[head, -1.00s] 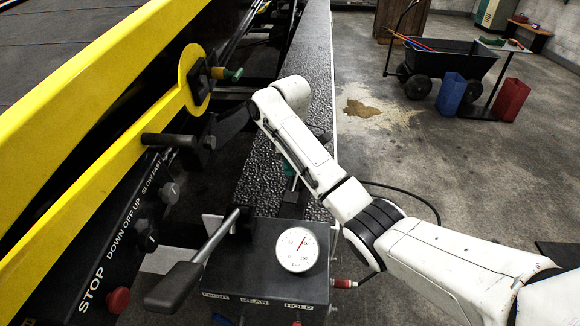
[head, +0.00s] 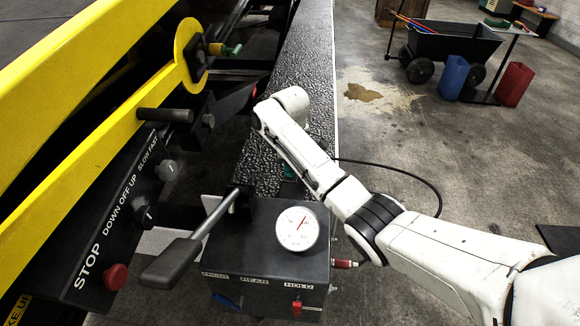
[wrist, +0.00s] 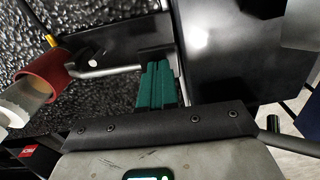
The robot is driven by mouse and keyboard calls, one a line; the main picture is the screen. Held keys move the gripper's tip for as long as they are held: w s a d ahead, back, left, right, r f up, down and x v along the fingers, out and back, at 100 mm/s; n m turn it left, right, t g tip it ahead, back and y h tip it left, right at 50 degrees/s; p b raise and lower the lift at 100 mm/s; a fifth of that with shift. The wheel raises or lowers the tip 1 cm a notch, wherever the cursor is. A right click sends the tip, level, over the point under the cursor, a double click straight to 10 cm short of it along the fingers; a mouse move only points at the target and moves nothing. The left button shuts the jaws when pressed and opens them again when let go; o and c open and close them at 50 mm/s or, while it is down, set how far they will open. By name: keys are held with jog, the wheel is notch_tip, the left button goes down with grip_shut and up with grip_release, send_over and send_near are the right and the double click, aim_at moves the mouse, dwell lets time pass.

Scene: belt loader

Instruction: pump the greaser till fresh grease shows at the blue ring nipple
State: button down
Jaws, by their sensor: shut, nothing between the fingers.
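My gripper (head: 288,172) shows only as a small green patch beyond the black box in the head view, mostly hidden by my white arm. In the wrist view my green fingers (wrist: 158,85) are together, with nothing seen between them. A red collar (wrist: 45,72) on a pale, see-through tube lies left of the fingers, with a metal rod (wrist: 105,70) running from it towards them. I cannot tell whether this is the greaser, or whether the fingers touch the rod. I cannot make out a blue ring nipple or fresh grease in either view.
A black box (head: 255,235) with a dial gauge (head: 297,228) and a grey-handled lever (head: 172,264) stands in front. A control panel with a red stop button (head: 116,277) is at left. A black cart (head: 440,45) stands at the back right.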

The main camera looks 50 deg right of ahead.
jog(key=shift+f, duration=0.1)
jog(key=h, duration=0.1)
jog(key=f+t, duration=0.1)
jog(key=f+h, duration=0.1)
jog(key=shift+s+a+f+t+h, duration=0.2)
jog(key=shift+s+a+t+h, duration=0.1)
jog(key=shift+a, duration=0.1)
notch_tip(320, 180, down, 3)
jog(key=shift+a+r, duration=0.1)
jog(key=shift+r, duration=0.05)
jog(key=shift+s+f, duration=0.1)
jog(key=shift+f, duration=0.2)
jog(key=shift+a+f, duration=0.1)
jog(key=p+v, duration=0.4)
jog(key=v, duration=0.1)
jog(key=shift+r, duration=0.25)
jog(key=b, duration=0.1)
send_near(289, 182)
jog(key=shift+s+a+r, duration=0.2)
jog(key=shift+a+r, duration=0.25)
jog(key=shift+r, duration=0.35)
